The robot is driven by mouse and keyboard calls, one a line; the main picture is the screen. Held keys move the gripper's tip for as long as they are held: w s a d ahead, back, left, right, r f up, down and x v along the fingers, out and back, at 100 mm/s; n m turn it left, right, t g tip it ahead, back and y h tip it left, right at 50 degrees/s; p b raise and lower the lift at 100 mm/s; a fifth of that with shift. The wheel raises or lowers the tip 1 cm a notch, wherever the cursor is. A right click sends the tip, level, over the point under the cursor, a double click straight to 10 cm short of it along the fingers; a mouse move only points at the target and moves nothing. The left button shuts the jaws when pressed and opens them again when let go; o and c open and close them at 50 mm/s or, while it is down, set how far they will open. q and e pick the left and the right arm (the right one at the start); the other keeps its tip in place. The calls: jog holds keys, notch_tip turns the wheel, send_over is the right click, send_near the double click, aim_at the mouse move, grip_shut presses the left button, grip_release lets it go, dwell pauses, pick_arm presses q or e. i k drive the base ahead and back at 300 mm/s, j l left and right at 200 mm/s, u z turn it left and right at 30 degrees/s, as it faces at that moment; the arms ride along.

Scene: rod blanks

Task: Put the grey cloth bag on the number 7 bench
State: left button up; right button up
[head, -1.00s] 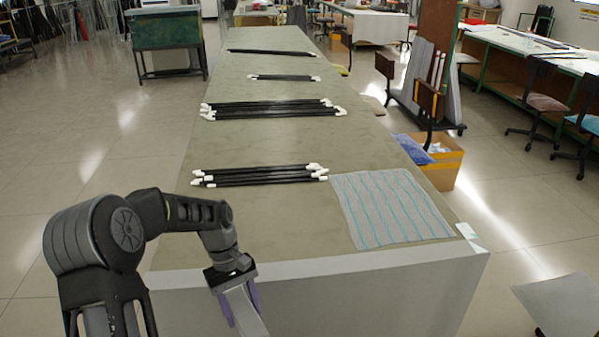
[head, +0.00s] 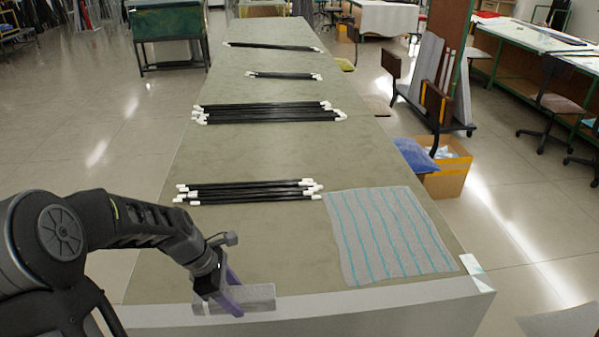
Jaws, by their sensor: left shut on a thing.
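My left gripper (head: 228,297) reaches in from the left, low over the front edge of the long bench (head: 270,160). Its purple fingers are shut on a small, speckled grey thing (head: 262,296), which looks like the grey cloth bag. The bag is at the bench's front edge, partly hidden by the fingers; I cannot tell whether it touches the top. A pale label (head: 478,270) is at the bench's front right corner, but I cannot read a number on it. My right gripper is not in view.
A grey cloth with teal stripes (head: 390,235) lies flat at the bench's front right. Black rods with white ends (head: 250,190) lie in several groups further back. The front left of the top is clear. A cardboard box (head: 448,180) stands on the floor at right.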

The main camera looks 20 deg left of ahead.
aim_at(286, 253)
jog(key=i, duration=0.9)
